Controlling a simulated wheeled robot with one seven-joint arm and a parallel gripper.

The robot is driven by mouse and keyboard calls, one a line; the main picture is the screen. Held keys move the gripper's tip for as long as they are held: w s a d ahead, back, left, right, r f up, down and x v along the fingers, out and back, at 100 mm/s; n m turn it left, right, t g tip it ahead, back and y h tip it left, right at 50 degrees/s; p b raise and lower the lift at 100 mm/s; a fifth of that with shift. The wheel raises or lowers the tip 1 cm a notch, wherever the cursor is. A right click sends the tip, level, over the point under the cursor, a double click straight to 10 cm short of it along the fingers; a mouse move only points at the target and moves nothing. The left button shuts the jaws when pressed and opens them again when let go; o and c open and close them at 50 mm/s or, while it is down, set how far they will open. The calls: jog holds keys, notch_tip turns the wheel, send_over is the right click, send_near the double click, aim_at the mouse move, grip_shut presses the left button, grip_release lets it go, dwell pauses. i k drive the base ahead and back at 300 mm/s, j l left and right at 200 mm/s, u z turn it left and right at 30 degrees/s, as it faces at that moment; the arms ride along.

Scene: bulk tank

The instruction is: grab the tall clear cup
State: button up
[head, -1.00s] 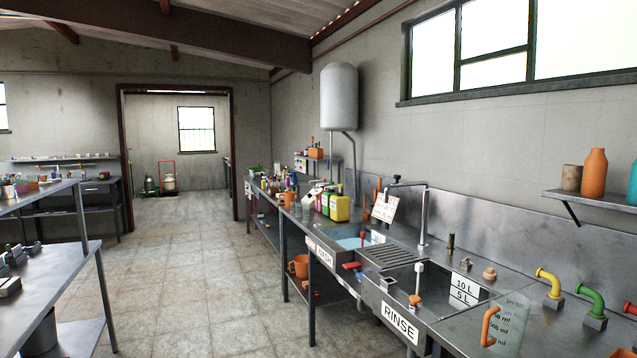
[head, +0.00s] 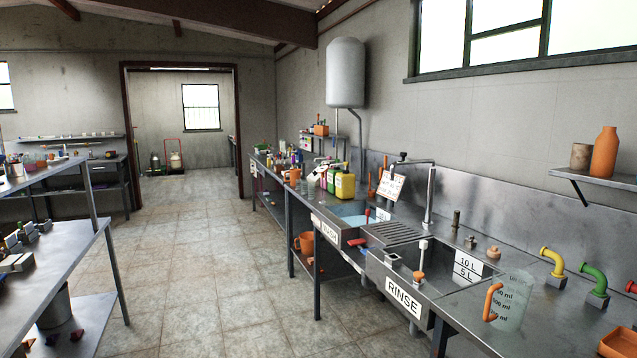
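A tall clear cup (head: 515,299) with an orange side handle and dark ml markings stands upright on the steel counter at the lower right, just right of the rinse sink. Its handle faces left. It is the only tall clear vessel I can make out. My gripper is not in view.
The rinse sink (head: 404,298) is left of the cup, with the wash sink beyond. Yellow (head: 552,261), green (head: 594,280) and red bent pipes stand to the cup's right. An orange object (head: 618,343) sits nearer. Open tiled floor (head: 220,270) lies left of the counter.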

aim_at(312, 184)
jog(key=i+j+u, duration=0.4)
jog(key=i, duration=0.25)
jog(key=i+u, duration=0.4)
jog(key=i, duration=1.25)
jog(key=i+j, duration=0.1)
jog(key=i, duration=0.85)
jog(key=i+z, duration=0.1)
jog(key=i, duration=0.85)
jog(key=i+j, duration=0.15)
jog(key=i, duration=0.8)
jog(key=i+j+z, duration=0.15)
jog(key=i+z, duration=0.3)
jog(key=i+j+z, duration=0.4)
jog(key=i, duration=0.25)
jog(key=i+j+z, duration=0.45)
